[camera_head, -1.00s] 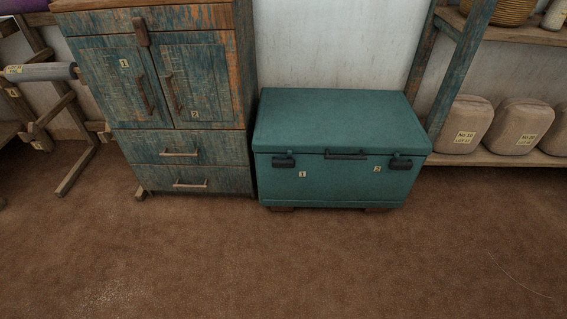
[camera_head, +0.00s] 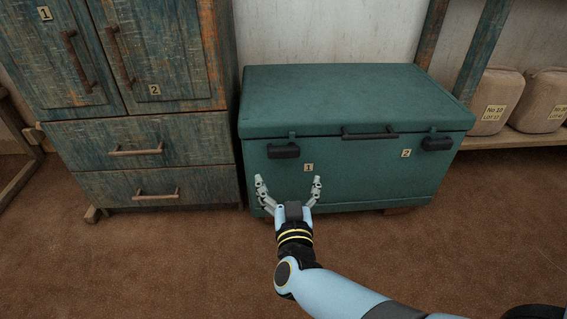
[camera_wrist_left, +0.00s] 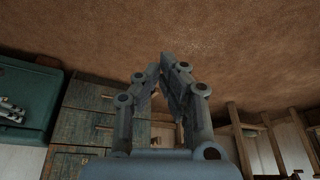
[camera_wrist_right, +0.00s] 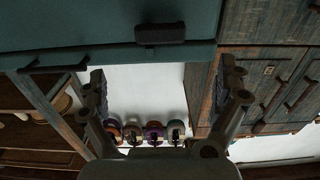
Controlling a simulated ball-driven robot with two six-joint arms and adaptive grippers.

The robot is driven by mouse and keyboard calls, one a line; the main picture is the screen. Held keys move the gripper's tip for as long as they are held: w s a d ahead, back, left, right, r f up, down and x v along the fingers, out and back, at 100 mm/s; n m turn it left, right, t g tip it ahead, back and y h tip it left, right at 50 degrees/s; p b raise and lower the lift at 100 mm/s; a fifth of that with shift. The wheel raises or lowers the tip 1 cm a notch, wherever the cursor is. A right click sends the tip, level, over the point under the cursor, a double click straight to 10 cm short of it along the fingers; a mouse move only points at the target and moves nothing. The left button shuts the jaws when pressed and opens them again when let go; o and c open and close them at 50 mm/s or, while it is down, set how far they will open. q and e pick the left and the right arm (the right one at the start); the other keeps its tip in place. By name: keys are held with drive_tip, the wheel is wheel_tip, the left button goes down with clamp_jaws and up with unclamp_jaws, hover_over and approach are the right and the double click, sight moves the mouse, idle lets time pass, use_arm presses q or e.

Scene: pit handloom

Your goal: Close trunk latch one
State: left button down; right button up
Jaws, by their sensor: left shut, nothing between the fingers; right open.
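The teal trunk (camera_head: 340,165) stands on the floor with its lid down. Latch one (camera_head: 284,151) is a dark block under the lid seam at the front left, above the label "1". I cannot tell how its catch sits. My right gripper (camera_head: 288,182) is open and empty before the trunk front, lower than latch one, fingers spread. In the right wrist view latch one (camera_wrist_right: 160,33) shows dark between and beyond the fingers, apart from them. My left gripper (camera_wrist_left: 165,65) is shut and empty; it shows only in its wrist view.
A dark handle (camera_head: 370,132) is at the lid's front middle, and latch two (camera_head: 437,144) is right of it. A worn blue cabinet (camera_head: 150,140) with drawers stands close left of the trunk. Shelves with sacks (camera_head: 495,100) are at right. The carpet in front is open.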

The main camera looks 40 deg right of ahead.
sight(284, 152)
drive_tip(key=b+x, duration=0.2)
drive_tip(key=x, duration=0.6)
drive_tip(key=shift+w+d+b, duration=0.1)
drive_tip(key=shift+w+b, duration=0.15)
drive_tip(key=shift+b, duration=0.1)
drive_tip(key=shift+w+d, duration=0.35)
drive_tip(key=shift+w, duration=0.25)
use_arm(q)
drive_tip(key=f+t, duration=0.1)
drive_tip(key=w+f+t, duration=0.1)
drive_tip(key=f, duration=0.1)
drive_tip(key=w+f+t, duration=0.1)
drive_tip(key=f+t, duration=0.1)
drive_tip(key=shift+f, duration=0.25)
use_arm(e)
drive_tip(key=shift+r, duration=0.1)
drive_tip(key=c, duration=1.2)
use_arm(q)
drive_tip(key=shift+s, duration=0.1)
use_arm(e)
drive_tip(key=shift+o, duration=0.2)
